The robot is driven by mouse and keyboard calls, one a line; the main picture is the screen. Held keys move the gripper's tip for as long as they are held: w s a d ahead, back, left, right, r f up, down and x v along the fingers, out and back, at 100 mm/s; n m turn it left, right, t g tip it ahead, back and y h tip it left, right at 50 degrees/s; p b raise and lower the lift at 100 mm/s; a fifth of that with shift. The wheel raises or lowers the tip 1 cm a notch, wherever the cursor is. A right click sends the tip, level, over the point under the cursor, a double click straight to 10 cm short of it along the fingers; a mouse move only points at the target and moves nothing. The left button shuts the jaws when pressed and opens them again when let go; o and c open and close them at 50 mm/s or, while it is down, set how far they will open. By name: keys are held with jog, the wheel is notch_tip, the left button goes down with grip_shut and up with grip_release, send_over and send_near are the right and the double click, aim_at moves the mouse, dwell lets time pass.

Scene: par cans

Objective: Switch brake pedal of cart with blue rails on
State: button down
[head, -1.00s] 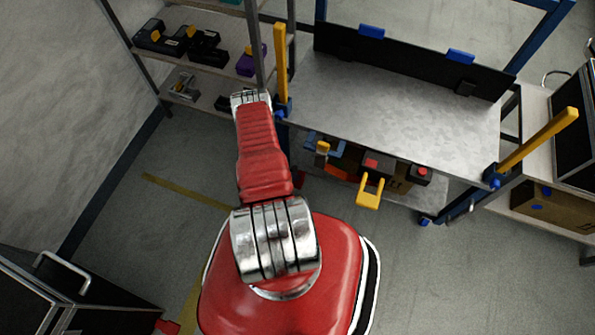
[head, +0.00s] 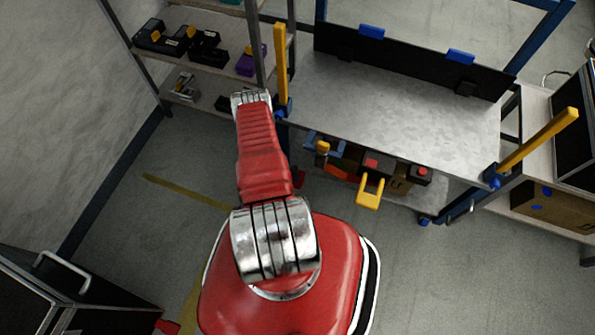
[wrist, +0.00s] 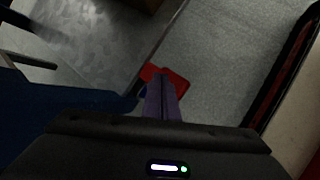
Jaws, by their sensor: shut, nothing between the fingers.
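The cart with blue rails (head: 545,38) has a grey metal top (head: 400,110). A red pedal (head: 300,179) shows low at its left end in the head view, partly hidden by my arm. In the wrist view a red pedal (wrist: 176,82) lies just beyond the fingertips, beside the corner of a grey deck. My gripper (wrist: 162,92) is shut and empty, its fingers overlapping the near part of the pedal. I cannot tell whether they touch it. In the head view my gripper is hidden behind my arm.
Shelves with black boxes (head: 208,47) stand behind on the left. Yellow handles (head: 537,140) rise at the cart's front corners. A yellow hook-like part (head: 369,193) juts from under its top. A black case (head: 60,295) is at lower left. Floor (head: 125,215) is open at left.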

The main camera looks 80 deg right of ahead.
jog(key=shift+f, duration=0.1)
dwell(0.3)
jog(key=shift+a+f, duration=0.1)
jog(key=shift+f, duration=0.15)
jog(key=shift+a+f, duration=0.25)
jog(key=shift+f, duration=0.85)
dwell(1.9)
jog(key=shift+r, duration=0.1)
jog(key=shift+d+r, duration=0.2)
jog(key=shift+r, duration=0.55)
jog(key=shift+d+r, duration=0.2)
jog(key=shift+r, duration=0.5)
jog(key=shift+d+r, duration=0.2)
jog(key=shift+r, duration=0.6)
jog(key=shift+d+r, duration=0.15)
jog(key=shift+r, duration=0.65)
jog(key=shift+d+r, duration=0.2)
jog(key=shift+r, duration=0.6)
jog(key=shift+s, duration=0.1)
